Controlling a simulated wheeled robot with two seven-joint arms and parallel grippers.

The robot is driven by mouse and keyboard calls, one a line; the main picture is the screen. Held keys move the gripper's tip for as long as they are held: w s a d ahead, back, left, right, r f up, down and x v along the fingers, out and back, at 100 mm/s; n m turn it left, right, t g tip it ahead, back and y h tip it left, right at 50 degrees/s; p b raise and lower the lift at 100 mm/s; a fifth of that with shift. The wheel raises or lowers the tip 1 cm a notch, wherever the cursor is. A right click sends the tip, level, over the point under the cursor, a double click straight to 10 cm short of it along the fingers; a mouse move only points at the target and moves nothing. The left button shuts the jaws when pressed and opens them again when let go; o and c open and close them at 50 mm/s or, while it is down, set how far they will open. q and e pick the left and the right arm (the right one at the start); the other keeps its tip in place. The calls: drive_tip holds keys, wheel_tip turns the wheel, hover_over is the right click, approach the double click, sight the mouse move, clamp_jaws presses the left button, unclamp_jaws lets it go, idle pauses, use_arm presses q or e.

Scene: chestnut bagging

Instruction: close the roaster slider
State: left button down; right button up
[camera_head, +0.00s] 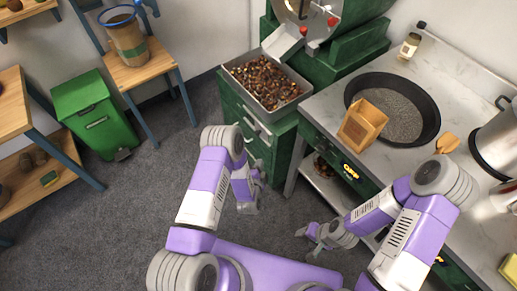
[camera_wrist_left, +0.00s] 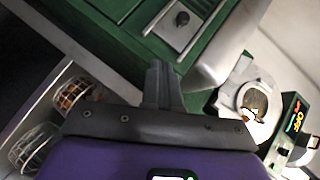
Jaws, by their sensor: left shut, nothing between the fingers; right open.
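The roaster (camera_head: 310,15) stands at the top of the head view, with a grey drum face, red knobs (camera_head: 303,30) and a pale chute (camera_head: 283,42) above a tray of chestnuts. I cannot tell which part is the slider or how it is set. My left gripper (camera_head: 247,207) is low in front of the green cabinet, well apart from the roaster. In the left wrist view its fingers (camera_wrist_left: 163,85) are together with nothing between them. My right gripper (camera_head: 309,240) is open and empty, low beside the counter's front.
The chestnut tray (camera_head: 246,94) sits on a green drawer cabinet (camera_head: 231,107). The marble counter (camera_head: 440,98) at right holds a dark pan (camera_head: 433,120), a paper bag (camera_head: 362,125) and a steel pot (camera_head: 497,145). A green bin (camera_head: 95,115) stands at left. The grey floor between is clear.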

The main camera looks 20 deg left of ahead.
use_arm(q)
drive_tip(key=w+m+t, duration=0.1)
drive_tip(key=m, duration=0.1)
drive_tip(key=b, duration=0.4)
approach(258, 132)
drive_tip(key=w+d+f, duration=0.2)
drive_tip(key=w+d, duration=0.1)
drive_tip(key=w+a+b, duration=0.1)
drive_tip(key=w+a, duration=0.1)
drive_tip(key=shift+w+a+f+t+b, duration=0.1)
drive_tip(key=shift+a+f+t+b, duration=0.2)
drive_tip(key=shift+f+b, duration=0.1)
use_arm(e)
wheel_tip(258, 132, down, 7)
drive_tip(key=shift+r, duration=0.15)
